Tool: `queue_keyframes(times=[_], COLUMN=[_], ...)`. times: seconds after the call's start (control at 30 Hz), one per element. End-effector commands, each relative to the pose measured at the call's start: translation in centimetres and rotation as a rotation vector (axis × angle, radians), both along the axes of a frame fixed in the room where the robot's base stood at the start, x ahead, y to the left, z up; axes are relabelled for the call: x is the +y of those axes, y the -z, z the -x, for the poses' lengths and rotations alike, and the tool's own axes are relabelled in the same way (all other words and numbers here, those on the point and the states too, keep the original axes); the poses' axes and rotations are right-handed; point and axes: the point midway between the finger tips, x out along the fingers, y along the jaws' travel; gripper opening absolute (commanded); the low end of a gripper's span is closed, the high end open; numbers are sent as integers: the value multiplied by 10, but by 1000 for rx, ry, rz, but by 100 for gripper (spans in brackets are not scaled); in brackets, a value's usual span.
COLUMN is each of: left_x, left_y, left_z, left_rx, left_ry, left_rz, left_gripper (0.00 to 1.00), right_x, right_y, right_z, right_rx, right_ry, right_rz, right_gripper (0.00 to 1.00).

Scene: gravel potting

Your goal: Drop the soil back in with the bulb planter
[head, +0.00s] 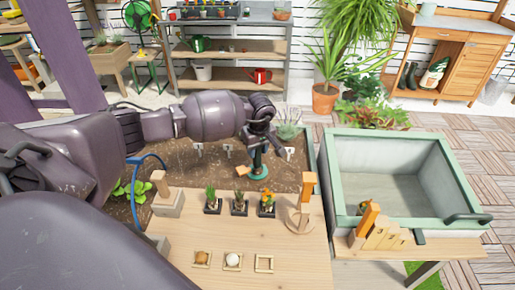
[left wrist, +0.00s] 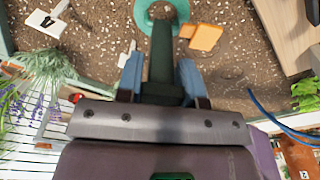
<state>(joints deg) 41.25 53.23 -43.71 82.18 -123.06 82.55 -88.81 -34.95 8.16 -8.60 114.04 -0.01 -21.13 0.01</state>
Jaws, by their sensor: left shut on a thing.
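My left gripper (head: 258,140) reaches over the brown soil bed (head: 180,165). It is shut on the green bulb planter (head: 259,172), which points down with its teal ring at the soil. In the left wrist view the two blue fingers (left wrist: 160,75) hold the dark green shaft (left wrist: 160,45), and the ring (left wrist: 160,14) shows beyond. An orange block (left wrist: 205,37) lies beside the ring. My right gripper is not in view.
White numbered tags (head: 228,149) stand in the bed near the planter. A wooden table (head: 200,230) in front carries small black pots (head: 239,207) with plants and square frames (head: 264,264). A green-rimmed basin (head: 395,222) stands at right. Lavender (head: 288,130) grows behind.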

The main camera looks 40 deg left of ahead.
Motion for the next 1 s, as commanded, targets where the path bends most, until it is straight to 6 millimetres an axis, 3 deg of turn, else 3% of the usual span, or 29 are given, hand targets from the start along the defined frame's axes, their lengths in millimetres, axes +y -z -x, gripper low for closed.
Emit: queue_keyframes(times=[0.53,0.57,0.73,1.0], left_x=[0,0,0,0], left_y=[9,9,8,9], left_z=[0,0,0,0], left_rx=[0,-1,-1,1], left_ry=[0,0,0,0], left_rz=[-1,0,0,0], left_gripper=[10,36,62,64], right_x=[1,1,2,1], right_y=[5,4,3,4], right_z=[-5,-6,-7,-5], right_rx=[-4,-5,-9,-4], right_ry=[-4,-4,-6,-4], right_rz=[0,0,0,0], right_gripper=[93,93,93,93])
